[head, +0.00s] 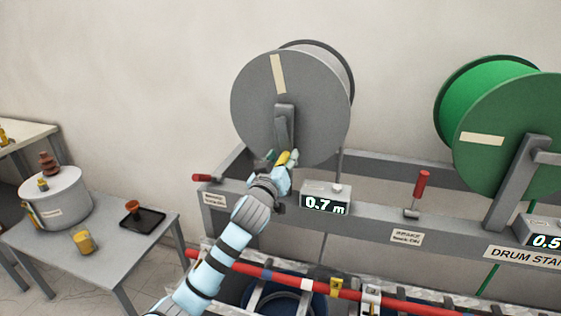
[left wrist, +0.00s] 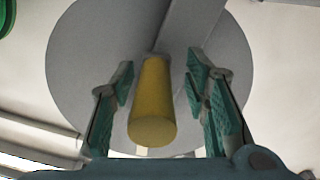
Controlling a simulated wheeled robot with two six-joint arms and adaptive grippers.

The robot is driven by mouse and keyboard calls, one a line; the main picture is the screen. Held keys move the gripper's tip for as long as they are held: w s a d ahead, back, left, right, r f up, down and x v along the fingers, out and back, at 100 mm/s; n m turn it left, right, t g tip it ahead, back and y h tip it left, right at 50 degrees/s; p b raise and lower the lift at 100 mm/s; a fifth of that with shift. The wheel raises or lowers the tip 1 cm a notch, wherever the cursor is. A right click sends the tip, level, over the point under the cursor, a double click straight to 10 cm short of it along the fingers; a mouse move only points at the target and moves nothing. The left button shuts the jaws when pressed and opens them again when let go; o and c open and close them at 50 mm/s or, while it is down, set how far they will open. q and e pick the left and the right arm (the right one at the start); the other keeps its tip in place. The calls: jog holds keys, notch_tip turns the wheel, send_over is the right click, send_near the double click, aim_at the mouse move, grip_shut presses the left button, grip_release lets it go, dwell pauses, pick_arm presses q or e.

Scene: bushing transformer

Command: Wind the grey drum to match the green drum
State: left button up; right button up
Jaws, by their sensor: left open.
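The grey drum (head: 255,110) stands on the rack in the middle, with a cream stripe near its top. Its display (head: 325,203) reads 0.7 m. The green drum (head: 500,110) is at the right, with a cream stripe at its left; its display (head: 545,235) shows 0.5, cut off by the edge. My left gripper (head: 284,158) is at the grey drum's crank, low on its face. In the left wrist view, the yellow crank handle (left wrist: 154,105) lies between the open green-padded fingers (left wrist: 165,105), with gaps on both sides. My right gripper is not in view.
A red lever (head: 421,187) stands upright on the rack's beam; another red-handled lever (head: 203,178) lies sideways at the left end. A red bar (head: 290,279) runs along the front. A grey table (head: 115,250) at left holds a pot (head: 58,200), yellow cup and black tray.

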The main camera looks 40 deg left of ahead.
pick_arm(q)
jog(key=v, duration=1.2)
